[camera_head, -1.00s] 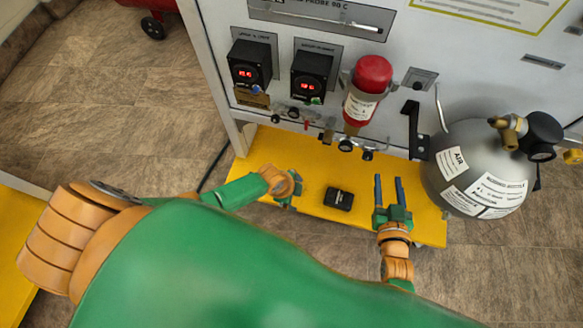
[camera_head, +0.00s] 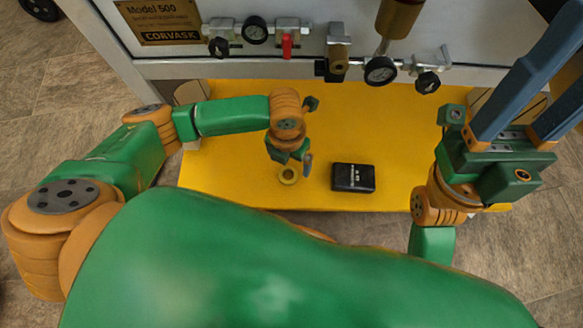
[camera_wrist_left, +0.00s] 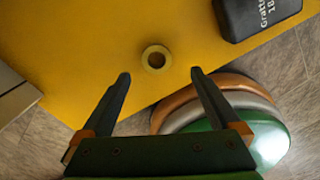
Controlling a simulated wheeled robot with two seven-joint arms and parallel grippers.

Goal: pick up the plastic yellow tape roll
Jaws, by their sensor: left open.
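The yellow tape roll (camera_head: 288,174) lies flat on the yellow platform (camera_head: 230,150), left of a black box. In the left wrist view the roll (camera_wrist_left: 156,58) shows its round centre hole. My left gripper (camera_head: 292,160) points down over the platform, close to the roll. In the left wrist view its two fingers (camera_wrist_left: 160,74) are spread and empty, and the roll appears just beyond the tips, roughly centred between them. My right gripper (camera_head: 545,95) is raised at the right with its blue fingers apart; their tips run out of the picture.
The black box (camera_head: 353,178) with white lettering lies right of the roll; it also shows in the left wrist view (camera_wrist_left: 255,12). A grey panel with gauges (camera_head: 380,70) and valves, one with a red lever (camera_head: 287,46), stands behind the platform. Tiled floor lies in front.

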